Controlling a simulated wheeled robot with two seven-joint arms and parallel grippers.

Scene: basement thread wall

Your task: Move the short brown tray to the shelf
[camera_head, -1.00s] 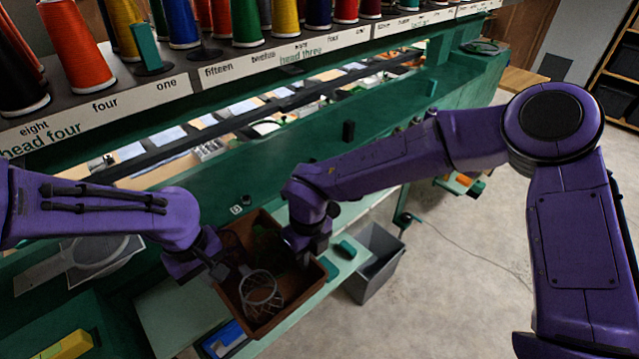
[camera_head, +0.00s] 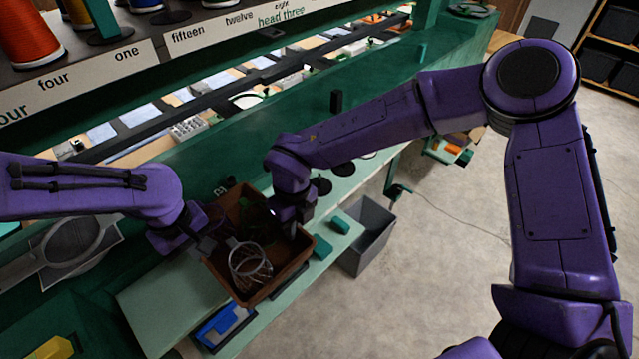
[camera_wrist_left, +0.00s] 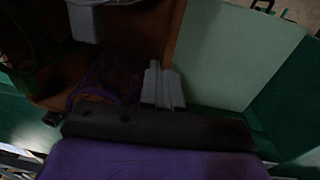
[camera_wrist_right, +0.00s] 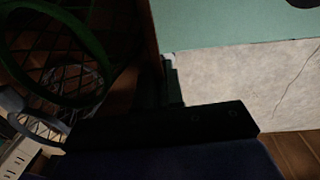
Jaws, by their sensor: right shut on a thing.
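The short brown tray (camera_head: 292,268) is in the head view's lower left, above or on the pale green bench; contact beneath it is hidden. It holds a wire basket (camera_head: 249,262) and dark items. My right gripper (camera_head: 297,222) is at its right side; the right wrist view shows the jaws (camera_wrist_right: 172,80) shut on its wall. My left gripper (camera_head: 212,250) is at its left side. In the left wrist view its fingers (camera_wrist_left: 162,86) are close together at the top edge of the tray wall (camera_wrist_left: 173,42); their grip is unclear. No clearly identifiable empty shelf shows.
A grey bin (camera_head: 370,238) stands on the floor to the right. A green machine wall with thread spools rises behind. Open floor (camera_head: 430,280) lies right.

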